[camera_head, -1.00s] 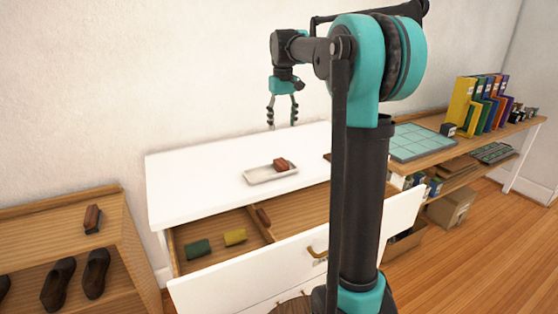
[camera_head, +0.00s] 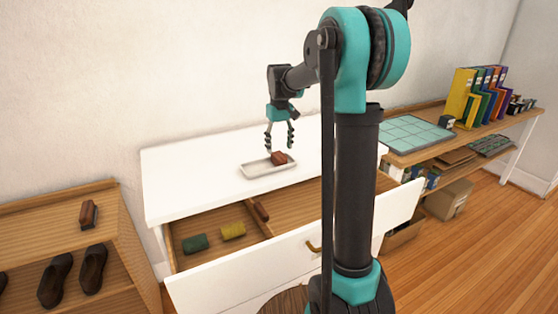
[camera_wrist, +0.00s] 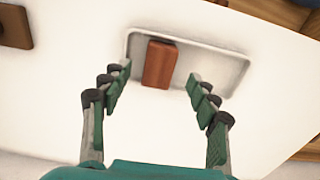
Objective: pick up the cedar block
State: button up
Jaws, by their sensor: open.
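A reddish-brown block (camera_head: 279,158), which looks like the cedar block, lies in a shallow white tray (camera_head: 256,171) on the white dresser top. In the wrist view the block (camera_wrist: 159,64) lies near the left end of the tray (camera_wrist: 216,63). My gripper (camera_head: 279,146) is just above the block in the head view. In the wrist view my gripper (camera_wrist: 158,76) is open and empty, its two fingers spread to either side of the block's line. The fingers appear apart from the block.
The dresser's open drawer (camera_head: 292,222) holds a green block (camera_head: 195,243), a yellow one (camera_head: 233,231) and a brown one (camera_head: 261,211). A brush (camera_head: 88,213) sits on the shoe shelf at left. A teal grid mat (camera_head: 413,134) and binders (camera_head: 477,92) are on the right desk.

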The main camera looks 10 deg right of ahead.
aim_at(280, 155)
jog(key=shift+s+f, duration=0.15)
jog(key=shift+f, duration=2.4)
jog(key=c, duration=1.1)
